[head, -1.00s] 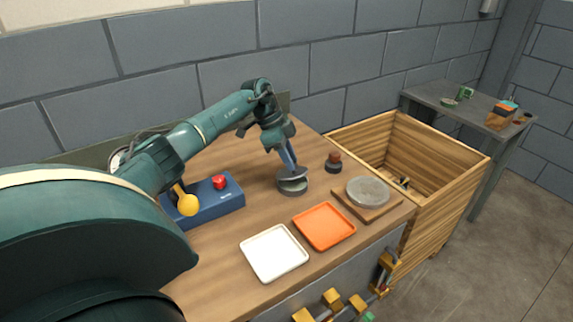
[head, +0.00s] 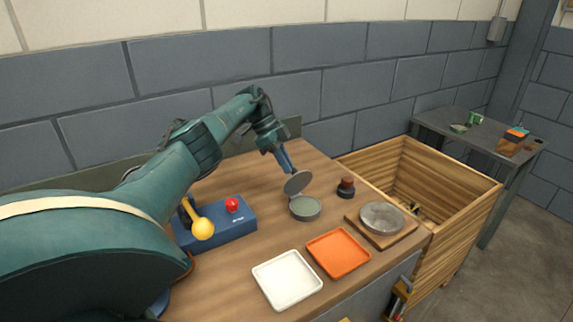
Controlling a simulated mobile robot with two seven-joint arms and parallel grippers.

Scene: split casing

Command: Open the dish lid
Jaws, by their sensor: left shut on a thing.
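The grey round dish (head: 306,208) stands on the wooden worktop, behind the orange tray. Its lid (head: 297,183) is tilted up steeply at the dish's back left edge, so the dish's top shows. My left gripper (head: 288,168) reaches down from behind and is shut on the lid at its upper edge. The fingertips are small and partly hidden by the lid. My right gripper is not in view.
An orange tray (head: 338,252) and a white tray (head: 287,279) lie in front. A dark red-brown knobbed object (head: 346,187) and a round grey-topped piece (head: 382,218) on a board are right. A blue box (head: 222,226) with a yellow lever stands left. A wooden crate (head: 462,204) adjoins the worktop.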

